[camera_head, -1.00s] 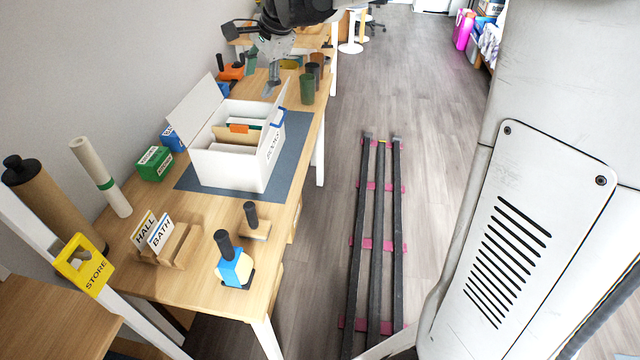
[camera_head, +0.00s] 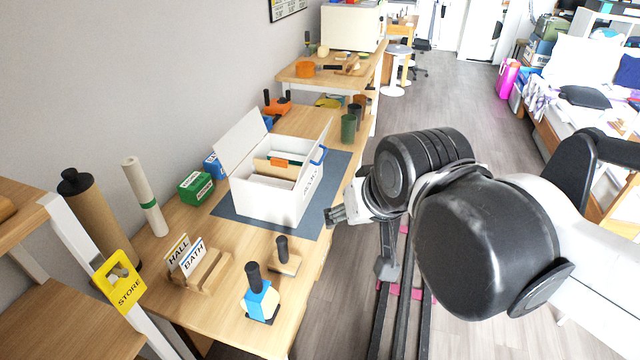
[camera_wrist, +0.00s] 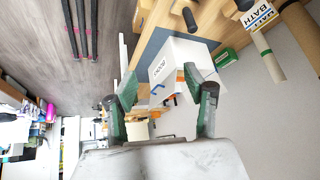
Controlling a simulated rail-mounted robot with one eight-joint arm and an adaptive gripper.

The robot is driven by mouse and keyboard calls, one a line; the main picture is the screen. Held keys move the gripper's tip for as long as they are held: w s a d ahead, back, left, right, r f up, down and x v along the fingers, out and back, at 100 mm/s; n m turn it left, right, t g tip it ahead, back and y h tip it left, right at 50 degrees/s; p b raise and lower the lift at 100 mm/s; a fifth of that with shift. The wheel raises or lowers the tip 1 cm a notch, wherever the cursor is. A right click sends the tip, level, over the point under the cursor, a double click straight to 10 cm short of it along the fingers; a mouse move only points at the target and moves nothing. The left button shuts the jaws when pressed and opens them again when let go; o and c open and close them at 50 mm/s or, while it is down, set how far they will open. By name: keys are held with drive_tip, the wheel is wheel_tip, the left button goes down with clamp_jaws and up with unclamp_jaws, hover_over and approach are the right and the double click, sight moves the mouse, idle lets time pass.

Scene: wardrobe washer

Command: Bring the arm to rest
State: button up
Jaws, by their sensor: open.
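My gripper (camera_head: 361,240) is beside the right edge of the workbench, right of the white box. Its green-and-grey fingers are spread with nothing between them in the wrist view (camera_wrist: 159,85). My dark, bulky arm links fill the right middle of the head view and hide part of the floor. The white box (camera_head: 263,201) stands on a blue-grey mat with its lid open, holding folders, one with an orange tab. The box also shows beyond the fingers in the wrist view (camera_wrist: 178,55), apart from them as far as I can tell.
The wooden workbench (camera_head: 222,300) carries a card holder (camera_head: 204,270), a blue-banded stamp (camera_head: 262,299), another stamp (camera_head: 285,258) and green cups (camera_head: 348,128). A yellow STORE tag (camera_head: 121,284) hangs at left. Floor beyond my arm (camera_head: 440,100) is clear.

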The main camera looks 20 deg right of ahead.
drive_tip(key=shift+s+f+n, duration=0.6)
drive_tip(key=shift+s+f, duration=0.1)
drive_tip(key=shift+s, duration=0.25)
idle(0.7)
